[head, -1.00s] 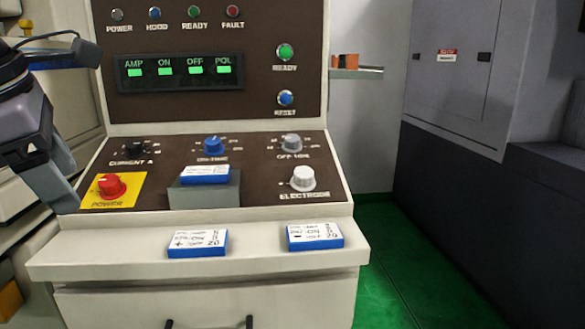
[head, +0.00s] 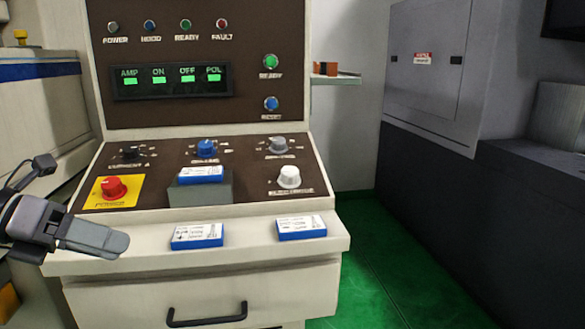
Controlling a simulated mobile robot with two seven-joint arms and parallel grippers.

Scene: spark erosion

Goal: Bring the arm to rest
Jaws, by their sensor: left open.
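My left gripper (head: 122,243) comes in from the left edge in the head view. It is open and empty, in front of the left end of the control console's ledge (head: 75,262). Its fingers point right and overlap each other in the picture. The console panel (head: 250,165) carries a red power knob (head: 113,187) on a yellow plate, a blue knob (head: 206,149), a grey knob (head: 279,146) and a white electrode knob (head: 289,177). My right gripper does not show.
Two blue-edged cards (head: 197,236) (head: 301,228) lie on the ledge. A third card (head: 200,174) rests on a grey block (head: 200,194) on the panel. A drawer handle (head: 207,317) sticks out below. Green floor (head: 360,260) is clear at right, beside a dark cabinet (head: 480,220).

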